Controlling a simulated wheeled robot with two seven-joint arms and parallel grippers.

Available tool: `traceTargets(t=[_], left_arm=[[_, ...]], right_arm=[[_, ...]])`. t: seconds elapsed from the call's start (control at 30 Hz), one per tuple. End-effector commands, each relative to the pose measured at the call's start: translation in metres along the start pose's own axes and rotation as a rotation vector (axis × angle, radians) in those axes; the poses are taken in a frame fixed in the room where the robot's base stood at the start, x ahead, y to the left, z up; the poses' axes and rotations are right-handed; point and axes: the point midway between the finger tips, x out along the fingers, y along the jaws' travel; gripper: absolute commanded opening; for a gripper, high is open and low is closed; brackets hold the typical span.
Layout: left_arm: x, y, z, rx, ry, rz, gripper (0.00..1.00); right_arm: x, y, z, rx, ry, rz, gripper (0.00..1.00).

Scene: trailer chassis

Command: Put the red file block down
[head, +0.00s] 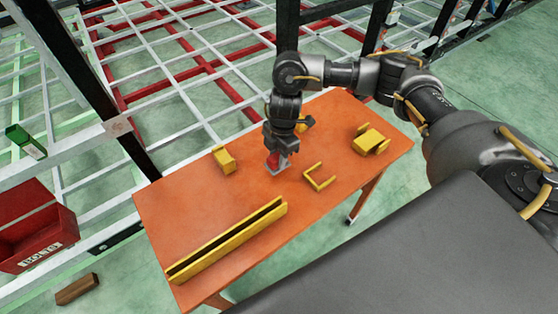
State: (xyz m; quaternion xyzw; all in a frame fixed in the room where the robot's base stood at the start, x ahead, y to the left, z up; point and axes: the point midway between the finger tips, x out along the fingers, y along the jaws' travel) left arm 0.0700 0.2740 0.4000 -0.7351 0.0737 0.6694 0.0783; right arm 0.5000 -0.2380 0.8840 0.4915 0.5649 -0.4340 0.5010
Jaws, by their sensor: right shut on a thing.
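My right gripper (277,154) points down over the middle of the orange table (190,205). It is shut on the red file block (272,161), a small red piece with a grey part near its lower end. The gripper hides much of the block. The block is at or just above the tabletop; I cannot tell whether it touches. My left gripper is not in view.
A red bin (38,235) stands left of the table.

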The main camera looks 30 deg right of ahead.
Motion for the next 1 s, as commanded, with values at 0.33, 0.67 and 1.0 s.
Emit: traceTargets(t=[0.33,0.67,1.0], left_arm=[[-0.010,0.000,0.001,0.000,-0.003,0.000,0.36],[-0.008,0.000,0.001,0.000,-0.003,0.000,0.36],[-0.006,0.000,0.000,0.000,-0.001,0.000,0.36]], right_arm=[[0.033,0.002,0.011,0.003,-0.001,-0.003,0.14],[0.035,0.002,0.011,0.002,-0.001,-0.003,0.50],[0.036,0.003,0.011,0.002,-0.001,-0.002,0.54]])
